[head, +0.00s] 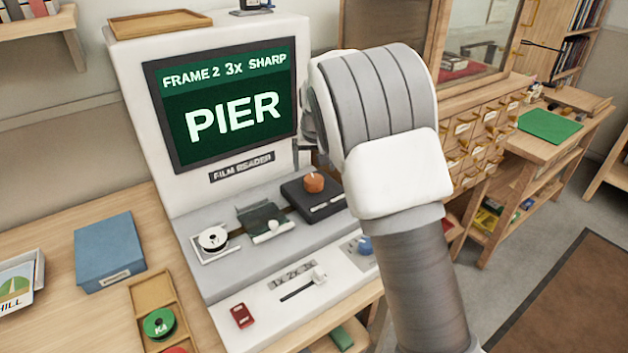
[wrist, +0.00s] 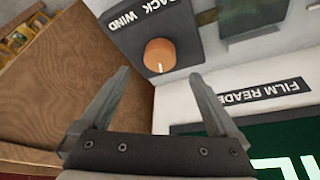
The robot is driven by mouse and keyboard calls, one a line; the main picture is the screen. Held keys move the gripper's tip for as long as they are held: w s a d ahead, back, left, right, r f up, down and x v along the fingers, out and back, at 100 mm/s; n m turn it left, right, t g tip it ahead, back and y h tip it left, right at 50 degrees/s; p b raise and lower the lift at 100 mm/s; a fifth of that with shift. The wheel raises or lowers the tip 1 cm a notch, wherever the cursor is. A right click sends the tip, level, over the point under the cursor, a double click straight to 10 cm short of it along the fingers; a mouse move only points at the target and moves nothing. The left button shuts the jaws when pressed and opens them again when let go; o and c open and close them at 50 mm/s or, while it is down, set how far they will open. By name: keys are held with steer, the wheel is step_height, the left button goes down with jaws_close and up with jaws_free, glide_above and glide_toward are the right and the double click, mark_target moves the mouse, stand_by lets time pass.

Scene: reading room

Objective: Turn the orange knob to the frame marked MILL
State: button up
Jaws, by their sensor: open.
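The orange knob (head: 314,182) sits on a dark block at the right of the film reader's ledge. In the wrist view the knob (wrist: 160,55) shows a pale pointer mark, beside the words BACK and WIND. The reader's screen (head: 222,108) reads FRAME 2, 3x, SHARP and PIER. My gripper (wrist: 160,85) is open and empty, with the knob beyond the gap between its two fingers and apart from them. In the head view my arm hides the fingers.
On the ledge are a white reel (head: 213,239) and a film gate (head: 263,222). A slider (head: 302,283) and a red switch (head: 242,315) are on the lower front. A blue box (head: 110,252) stands on the desk at left. A card-drawer cabinet (head: 475,140) is behind my arm.

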mark_target(314, 179)
steer(key=x, duration=0.7)
steer(key=shift+f+b, duration=0.15)
steer(key=shift+b, duration=0.15)
steer(key=c, duration=1.4)
